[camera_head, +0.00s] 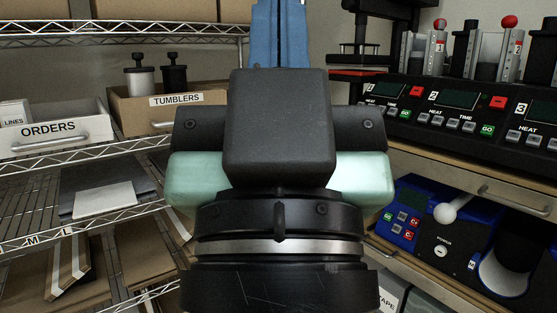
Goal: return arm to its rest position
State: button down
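My gripper (280,12) is seen from behind, in the middle of the view and pointing away from me. Its two blue fingers rise side by side above the dark wrist block with no clear gap, so it looks shut.
At left, a wire shelf holds an ORDERS bin (50,130) and a TUMBLERS box (172,108). At right, a black heat-press console (470,115) stands above a blue mug press (425,215) on a wooden shelf. Both sides stand close to my wrist.

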notch_tip(320, 180, up, 30)
jog(key=p, duration=2.7)
jog(key=shift+f, duration=0.15)
jog(key=c, duration=1.5)
grip_release()
jog(key=shift+c, duration=0.2)
